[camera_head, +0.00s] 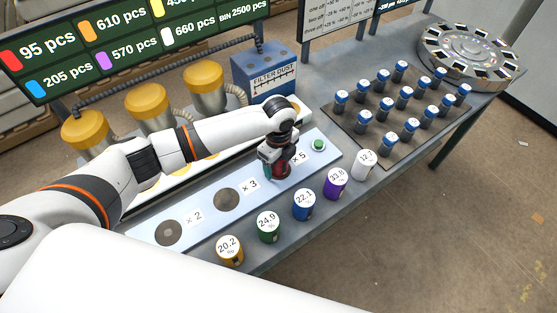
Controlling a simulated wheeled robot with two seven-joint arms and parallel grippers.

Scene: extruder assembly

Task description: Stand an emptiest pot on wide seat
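Several pots with number labels stand in a row along the bench front: orange (230,252) reading 20.2, green (268,229) 24.9, blue (303,206) 22.1, purple (336,184) about 33.8, and white (364,165), its number starting with 12. A pale plate has round dark seats marked × 2 (168,233) and × 3 (227,199). The spot by × 5 is hidden by my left gripper (277,170). That gripper points down and appears shut around a dark red pot (284,168), mostly hidden, at or just above the plate. My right gripper is not in view.
A green button (318,144) sits at the plate's right end. Behind are yellow-capped hoppers (147,97), a blue filter dust box (262,72) and a count board (130,40). A rack of blue-capped parts (390,115) and a round carousel (465,50) stand right.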

